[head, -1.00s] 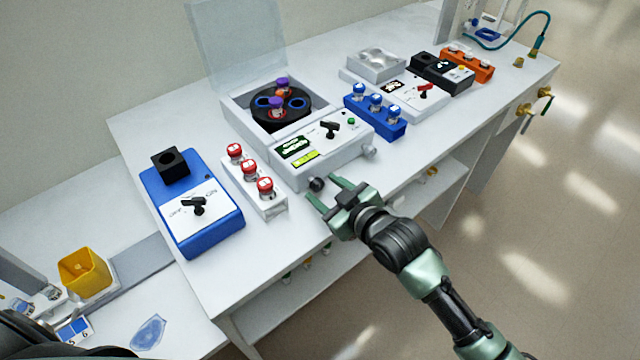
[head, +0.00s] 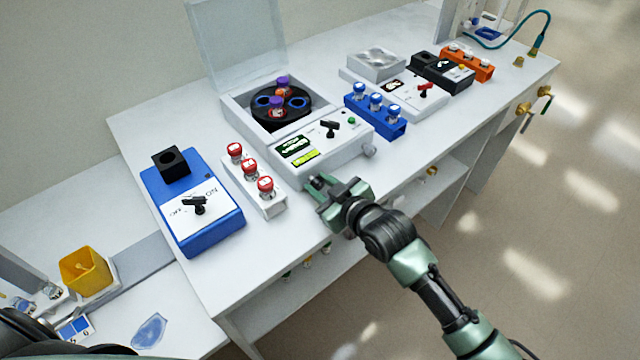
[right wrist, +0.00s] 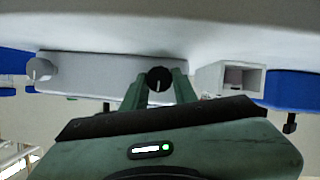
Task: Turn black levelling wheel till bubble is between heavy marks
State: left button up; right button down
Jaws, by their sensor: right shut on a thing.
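The black levelling wheel (right wrist: 158,79) is on the front of the white centrifuge (head: 345,155), low and toward its left end in the head view. My right gripper (head: 317,187) is shut on the wheel, with a finger on either side of it in the right wrist view; in the head view the fingers mostly hide the wheel. The yellow-green level vial (head: 305,158) is on the centrifuge's front panel, below a dark display (head: 292,147). The bubble and marks are too small to read. My left gripper is out of view.
A white rack with red-capped vials (head: 268,205) stands close left of my right gripper. A blue device (head: 222,225) is further left. A grey knob (head: 368,150) sticks out at the centrifuge's right front. The centrifuge's clear lid (head: 238,40) stands open.

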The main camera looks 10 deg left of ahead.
jog(key=shift+m+p, duration=0.35)
jog(key=shift+m, duration=0.15)
jog(key=shift+w+d+m+g+y, duration=0.1)
jog(key=shift+m+g+y, duration=0.4)
jog(key=shift+f+m+g+b, duration=0.1)
jog(key=shift+m+g+b, duration=0.2)
jog(key=shift+m+b, duration=0.15)
jog(key=shift+w+m+g+y+b, duration=0.1)
jog(key=shift+m+g+y+b, duration=0.3)
jog(key=shift+m+y+b, duration=0.35)
jog(key=c, duration=1.1)
grip_release()
